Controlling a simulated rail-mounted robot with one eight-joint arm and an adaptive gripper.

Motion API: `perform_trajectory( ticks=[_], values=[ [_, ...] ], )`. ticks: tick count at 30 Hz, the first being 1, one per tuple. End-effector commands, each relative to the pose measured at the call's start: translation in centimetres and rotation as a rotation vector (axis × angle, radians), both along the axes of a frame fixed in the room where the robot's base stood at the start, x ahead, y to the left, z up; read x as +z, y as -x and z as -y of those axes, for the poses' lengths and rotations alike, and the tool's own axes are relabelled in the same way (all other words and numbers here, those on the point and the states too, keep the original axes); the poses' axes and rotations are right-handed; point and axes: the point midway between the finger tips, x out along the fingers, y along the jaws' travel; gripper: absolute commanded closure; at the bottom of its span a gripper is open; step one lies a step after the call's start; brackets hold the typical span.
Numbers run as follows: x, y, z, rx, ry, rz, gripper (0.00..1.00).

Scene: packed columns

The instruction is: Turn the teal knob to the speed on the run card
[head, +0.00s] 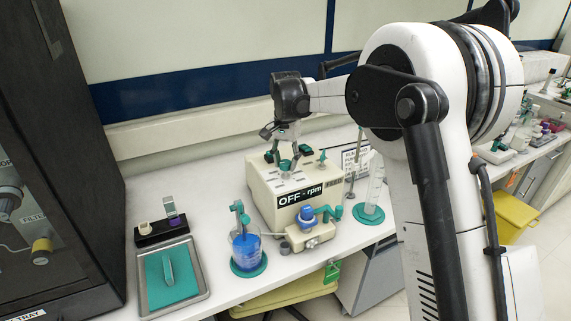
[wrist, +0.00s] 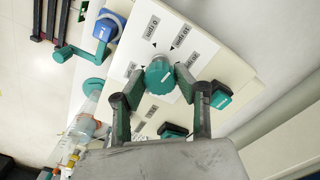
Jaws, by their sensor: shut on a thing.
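The teal knob (wrist: 158,77) stands on the top face of a cream pump box (head: 262,190), ringed by small printed speed labels and black marks.
Other teal-capped controls (wrist: 220,99) sit close to my fingers. A blue pump head with a teal crank (head: 306,214) is at the front. A beaker of blue liquid (head: 246,248) stands left, a cylinder (head: 375,185) right. A metal tray (head: 204,290) lies farther left.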

Motion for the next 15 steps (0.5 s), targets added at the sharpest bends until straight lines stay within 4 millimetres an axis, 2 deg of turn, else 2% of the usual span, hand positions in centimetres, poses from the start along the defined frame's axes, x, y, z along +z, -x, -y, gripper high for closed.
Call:
perform_trajectory(
  ticks=[15],
  values=[
    [0.06,-0.04,-0.01,-0.054,0.0,0.001,0.97]
  ],
)
